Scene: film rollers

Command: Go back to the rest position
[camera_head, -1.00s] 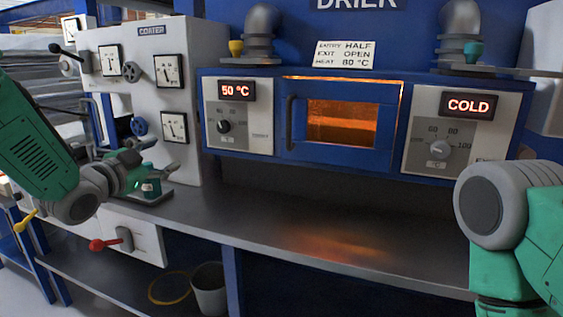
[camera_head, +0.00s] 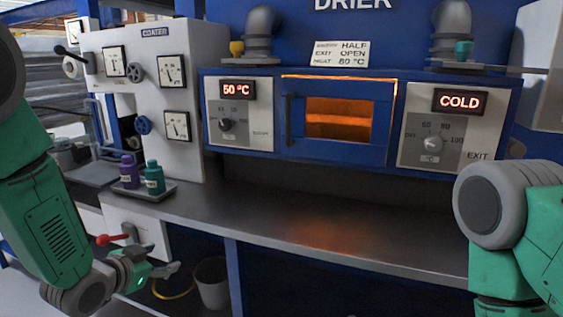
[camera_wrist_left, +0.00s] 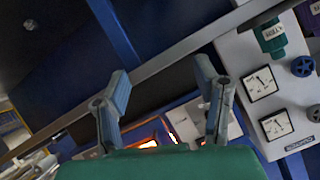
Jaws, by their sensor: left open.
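My left gripper (camera_head: 168,272) hangs at the lower left of the head view, below the bench top and in front of the open shelf space. It is open and empty. In the left wrist view its two fingers (camera_wrist_left: 165,105) stand apart with nothing between them. My right arm shows at the right edge of the head view, but its gripper is out of view.
The coater (camera_head: 205,95) stands at the left and the drier (camera_head: 345,172) at the back. A purple bottle (camera_head: 129,172) and a teal bottle (camera_head: 154,178) stand on a small tray (camera_head: 148,194). The red-knobbed lever (camera_head: 104,240) and grey bin (camera_head: 211,284) are near my left gripper.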

